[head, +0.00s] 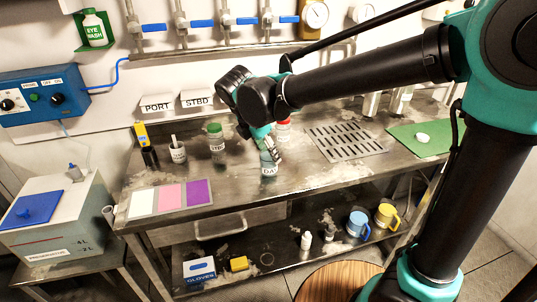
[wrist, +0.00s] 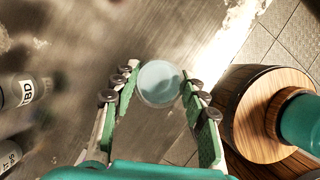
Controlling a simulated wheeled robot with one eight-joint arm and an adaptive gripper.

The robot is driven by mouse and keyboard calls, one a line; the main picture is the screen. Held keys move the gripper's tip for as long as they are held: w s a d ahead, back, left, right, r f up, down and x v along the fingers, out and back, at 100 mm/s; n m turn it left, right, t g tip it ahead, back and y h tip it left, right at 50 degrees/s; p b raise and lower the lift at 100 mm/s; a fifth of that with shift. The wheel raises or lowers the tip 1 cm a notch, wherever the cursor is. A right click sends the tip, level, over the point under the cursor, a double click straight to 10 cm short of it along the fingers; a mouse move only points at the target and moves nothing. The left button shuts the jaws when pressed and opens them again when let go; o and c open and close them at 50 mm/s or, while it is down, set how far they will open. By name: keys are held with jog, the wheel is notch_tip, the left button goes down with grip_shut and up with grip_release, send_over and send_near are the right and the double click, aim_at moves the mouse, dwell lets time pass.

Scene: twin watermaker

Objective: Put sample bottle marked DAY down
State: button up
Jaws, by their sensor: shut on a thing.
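The sample bottle marked DAY (head: 268,168) is a pale blue-grey bottle near the front edge of the steel bench (head: 315,172). My gripper (head: 269,151) comes down from above and is shut on it. In the wrist view the bottle's round pale top (wrist: 160,83) sits between the two green fingers of my gripper (wrist: 158,92). I cannot tell whether its base touches the bench. The bottle marked STBD (head: 217,147) has a green cap and stands upright to its left. Its side shows at the left of the wrist view (wrist: 27,92).
A red-capped bottle (head: 283,128) stands behind my gripper, partly hidden. A white, pink and purple card (head: 171,197) lies at the front left. A drain grate (head: 345,142) is to the right. Bare bench lies between.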

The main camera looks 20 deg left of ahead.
jog(key=shift+f, duration=0.45)
jog(key=shift+f, duration=0.15)
jog(key=o, duration=1.4)
jog(key=shift+c, duration=0.2)
jog(key=v, duration=1.2)
jog(key=shift+r, duration=0.2)
jog(key=shift+d, duration=0.1)
